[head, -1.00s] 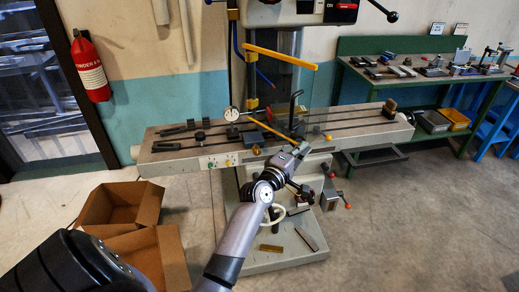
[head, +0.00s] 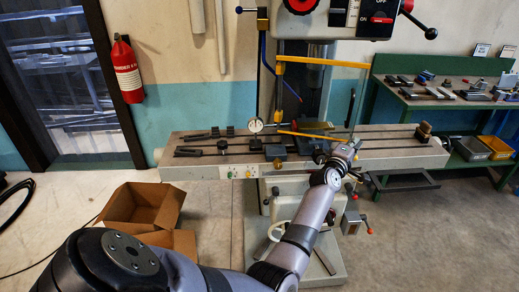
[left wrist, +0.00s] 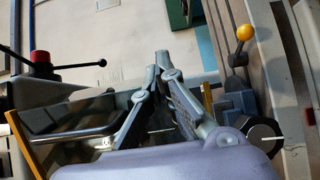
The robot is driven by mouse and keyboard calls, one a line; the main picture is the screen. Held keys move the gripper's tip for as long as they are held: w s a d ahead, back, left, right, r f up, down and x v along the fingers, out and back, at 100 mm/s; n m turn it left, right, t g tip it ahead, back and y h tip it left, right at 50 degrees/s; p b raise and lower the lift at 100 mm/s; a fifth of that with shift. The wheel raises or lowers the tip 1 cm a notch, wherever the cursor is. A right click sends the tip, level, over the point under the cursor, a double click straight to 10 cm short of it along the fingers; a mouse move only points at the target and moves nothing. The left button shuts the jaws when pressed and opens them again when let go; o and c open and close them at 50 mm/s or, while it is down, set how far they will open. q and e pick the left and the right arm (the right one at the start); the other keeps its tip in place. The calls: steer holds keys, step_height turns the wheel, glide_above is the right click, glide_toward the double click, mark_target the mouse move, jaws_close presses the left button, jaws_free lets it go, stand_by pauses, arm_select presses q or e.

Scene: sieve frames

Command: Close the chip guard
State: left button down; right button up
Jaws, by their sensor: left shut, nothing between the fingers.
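The chip guard is a clear panel with a yellow upper bar (head: 325,62) and a yellow lower bar (head: 310,134). It hangs from a post at the machine's left, in front of the spindle and over the table. My left gripper (head: 352,145) is shut and empty, near the right end of the lower bar; whether it touches the guard is unclear. In the left wrist view my closed fingers (left wrist: 162,58) point up the picture, with yellow strips at both sides. My right gripper is not in view.
The machine table (head: 210,172) carries a dial gauge (head: 255,125) and clamps. Cardboard boxes (head: 140,208) lie on the floor at left. A green bench (head: 445,100) stands at right. A yellow-knobbed lever (left wrist: 243,33) shows in the left wrist view.

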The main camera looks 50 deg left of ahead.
arm_select(q)
steer(key=w+a+n+g+y+b, duration=0.1)
steer(key=w+a+n+y+b, duration=0.2)
steer(key=w, duration=0.4)
steer(key=shift+w+a+y+b, duration=0.25)
steer(key=shift+a+y+b, duration=0.15)
steer(key=shift+y, duration=0.5)
steer(key=shift+r, duration=0.1)
